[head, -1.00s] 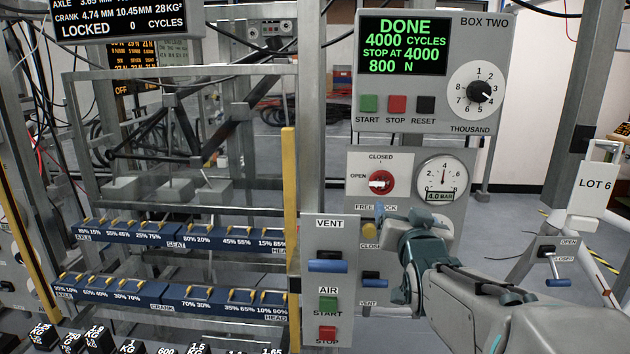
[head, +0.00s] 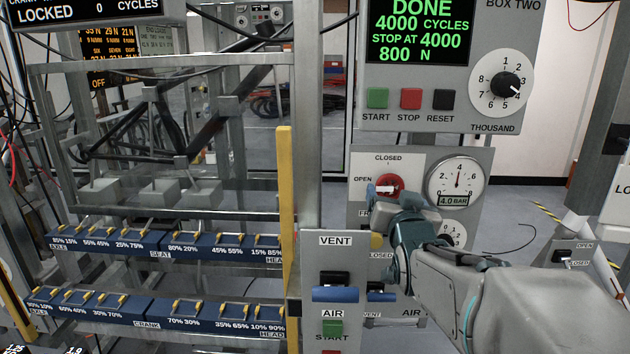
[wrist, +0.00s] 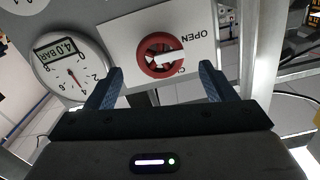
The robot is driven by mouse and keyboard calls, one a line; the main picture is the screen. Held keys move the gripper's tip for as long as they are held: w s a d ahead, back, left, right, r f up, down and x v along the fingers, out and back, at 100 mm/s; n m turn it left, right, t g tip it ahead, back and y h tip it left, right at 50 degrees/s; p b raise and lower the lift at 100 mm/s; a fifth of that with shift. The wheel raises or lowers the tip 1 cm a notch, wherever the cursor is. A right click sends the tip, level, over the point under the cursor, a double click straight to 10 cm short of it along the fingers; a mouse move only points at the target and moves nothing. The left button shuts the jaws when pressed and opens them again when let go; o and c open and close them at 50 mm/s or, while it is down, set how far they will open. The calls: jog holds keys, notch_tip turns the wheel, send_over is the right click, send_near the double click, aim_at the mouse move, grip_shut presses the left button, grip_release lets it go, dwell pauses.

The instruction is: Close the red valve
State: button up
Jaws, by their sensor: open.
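The red valve (head: 396,184) is a round red knob with a white handle bar, on a plate marked CLOSED at the top and OPEN at the left. In the head view the bar lies level, pointing towards OPEN. My gripper (head: 390,196) is just in front of and below it, partly covering it. In the wrist view the valve (wrist: 160,55) shows upside down, beyond and between the two blue fingertips (wrist: 160,80). The fingers are apart and nothing is held. I cannot tell whether a finger touches the knob.
A pressure gauge (head: 459,184) reading 4.0 BAR is right of the valve. The Box Two panel (head: 441,65) hangs above. Racks of blue blocks (head: 205,315) fill the left.

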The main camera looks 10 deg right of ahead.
aim_at(391, 188)
jog(key=shift+p+x, duration=0.5)
jog(key=shift+x, duration=2.8)
jog(key=shift+f, duration=0.1)
jog(key=c, duration=1)
